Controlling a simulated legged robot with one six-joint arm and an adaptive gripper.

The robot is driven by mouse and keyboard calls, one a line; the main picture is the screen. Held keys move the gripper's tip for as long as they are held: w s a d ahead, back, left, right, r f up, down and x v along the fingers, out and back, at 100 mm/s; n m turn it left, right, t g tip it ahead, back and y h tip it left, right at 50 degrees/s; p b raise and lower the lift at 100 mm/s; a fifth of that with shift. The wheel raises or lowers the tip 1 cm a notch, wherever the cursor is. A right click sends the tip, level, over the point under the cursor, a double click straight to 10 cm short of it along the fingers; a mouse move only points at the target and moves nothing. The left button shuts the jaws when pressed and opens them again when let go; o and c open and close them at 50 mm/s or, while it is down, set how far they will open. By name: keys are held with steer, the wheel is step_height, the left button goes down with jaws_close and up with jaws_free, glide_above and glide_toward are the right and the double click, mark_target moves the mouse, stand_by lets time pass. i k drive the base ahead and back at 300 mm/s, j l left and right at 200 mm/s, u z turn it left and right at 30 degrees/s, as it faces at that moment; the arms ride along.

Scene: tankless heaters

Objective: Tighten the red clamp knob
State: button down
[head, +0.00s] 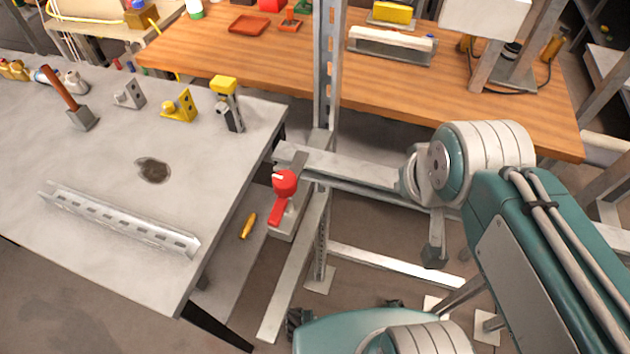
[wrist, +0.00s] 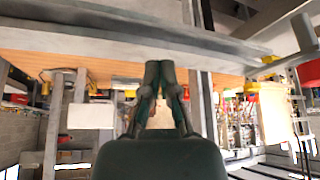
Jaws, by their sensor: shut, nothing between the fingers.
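The red clamp knob (head: 285,182) is in the head view, just left of the centre. It is round with a pale mark on top, and a red handle (head: 279,212) hangs below it. It sits by a metal bracket on the steel frame, right of the grey table. My gripper (wrist: 159,66) shows in the wrist view with its two dark fingers together and nothing between them. In the head view my arm's wrist is right of the knob, clearly apart from it. My fingers cannot be made out there. I cannot identify the knob in the wrist view.
A steel upright (head: 328,70) and a horizontal beam (head: 365,172) stand close by the knob. A wooden bench (head: 290,62) is behind. A yellow-handled tool (head: 248,226) lies below the knob.

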mark_target(285, 182)
steer(key=k+j+z, duration=0.15)
steer(key=k+j, duration=0.7)
steer(key=j, duration=0.1)
